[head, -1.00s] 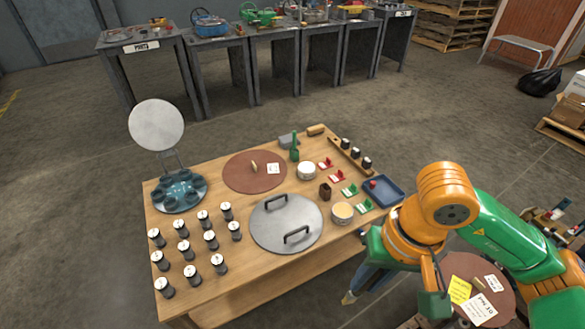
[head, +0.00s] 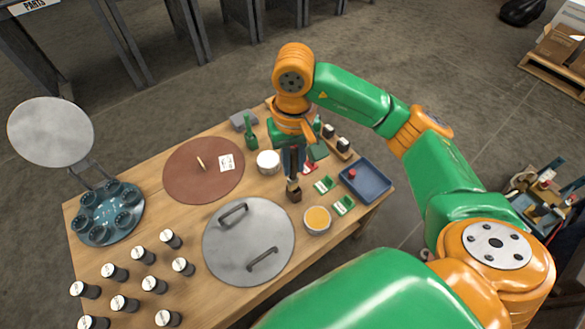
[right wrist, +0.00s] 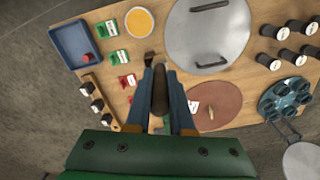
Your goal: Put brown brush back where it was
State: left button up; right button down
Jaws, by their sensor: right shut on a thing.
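My right gripper (head: 293,172) is shut on the brown brush (right wrist: 160,92), whose dark handle stands between the blue fingers in the right wrist view (right wrist: 160,100). The brush points down, and its pale lower end (head: 292,183) shows just above a small dark brown block-like holder (head: 294,194) on the table. The holder also shows in the right wrist view (right wrist: 149,59). I cannot tell whether the brush tip touches it or is inside it. My left gripper is not in view.
Close by stand a grey round lid (head: 225,255) with two handles, an orange-filled bowl (head: 317,226), a white bowl (head: 268,167), green cards (head: 325,184) and a blue tray (head: 375,181). Black jars (head: 115,272) stand at the left front. A green bottle (head: 251,140) stands behind.

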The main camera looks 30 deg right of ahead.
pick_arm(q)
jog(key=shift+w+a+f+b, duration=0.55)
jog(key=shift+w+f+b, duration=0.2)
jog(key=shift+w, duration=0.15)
pick_arm(e)
jog(key=w+d+f, duration=0.3)
jog(key=w+f, duration=0.2)
jog(key=f, duration=0.4)
jog(key=shift+w+f, duration=0.2)
jog(key=shift+f, duration=0.1)
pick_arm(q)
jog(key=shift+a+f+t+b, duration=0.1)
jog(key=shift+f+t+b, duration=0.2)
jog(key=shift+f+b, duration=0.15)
pick_arm(e)
jog(key=shift+d+f, duration=0.1)
jog(key=shift+f, duration=0.35)
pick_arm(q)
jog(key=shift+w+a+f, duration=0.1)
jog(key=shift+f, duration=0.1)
pick_arm(e)
jog(key=shift+f, duration=0.2)
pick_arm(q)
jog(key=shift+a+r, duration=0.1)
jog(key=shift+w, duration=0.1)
pick_arm(e)
jog(key=c, duration=0.8)
grip_release()
